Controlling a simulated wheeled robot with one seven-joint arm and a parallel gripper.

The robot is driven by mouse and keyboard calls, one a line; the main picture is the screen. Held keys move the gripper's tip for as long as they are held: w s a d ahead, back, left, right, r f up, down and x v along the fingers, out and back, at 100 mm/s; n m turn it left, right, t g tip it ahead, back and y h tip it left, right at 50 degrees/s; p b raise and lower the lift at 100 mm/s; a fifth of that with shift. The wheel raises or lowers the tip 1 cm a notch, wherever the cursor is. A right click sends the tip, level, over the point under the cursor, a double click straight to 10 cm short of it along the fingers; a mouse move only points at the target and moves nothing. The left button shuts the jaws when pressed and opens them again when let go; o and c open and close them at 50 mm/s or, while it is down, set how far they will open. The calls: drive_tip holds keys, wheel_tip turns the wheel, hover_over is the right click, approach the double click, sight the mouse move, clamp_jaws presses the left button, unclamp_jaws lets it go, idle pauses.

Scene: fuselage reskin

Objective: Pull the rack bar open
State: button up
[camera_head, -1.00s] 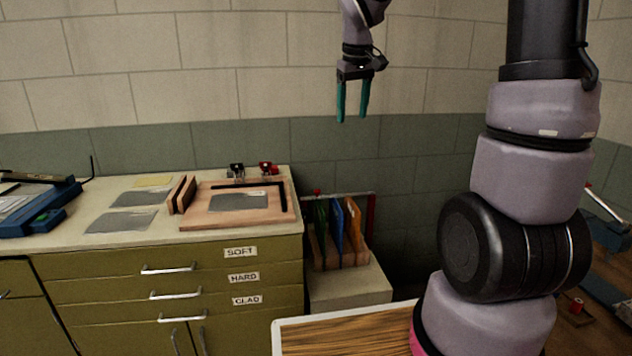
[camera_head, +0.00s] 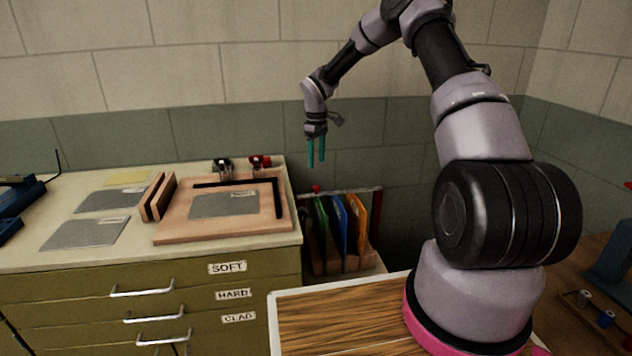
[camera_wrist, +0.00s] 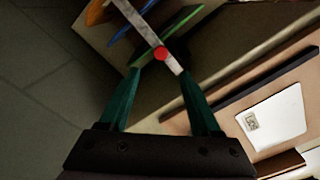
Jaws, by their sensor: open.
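The rack (camera_head: 372,258) stands right of the drawer cabinet and holds upright green, blue and orange sheets. Its bar (camera_head: 352,191) runs across the top of the sheets, with a red knob (camera_head: 316,188) at its left end. In the wrist view the bar (camera_wrist: 139,20) is pale and runs diagonally, and the red knob (camera_wrist: 160,54) shows between the fingertips in the picture. My gripper (camera_head: 316,165) has teal fingers pointing down, apart and empty, above the knob end of the bar. In the wrist view my gripper (camera_wrist: 158,72) also shows spread fingers. I cannot tell the exact height gap.
The cabinet top (camera_head: 30,245) carries a wooden board (camera_head: 170,232) with a grey sheet and a black square, plus red and black clamps (camera_head: 260,163) at the back edge. A wood-topped surface (camera_head: 340,320) lies in front of the rack. The wall is close behind.

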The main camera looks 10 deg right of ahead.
sight(317, 186)
wheel_tip(317, 186, down, 10)
drive_tip(key=shift+r, duration=0.2)
clamp_jaws()
idle(1.5)
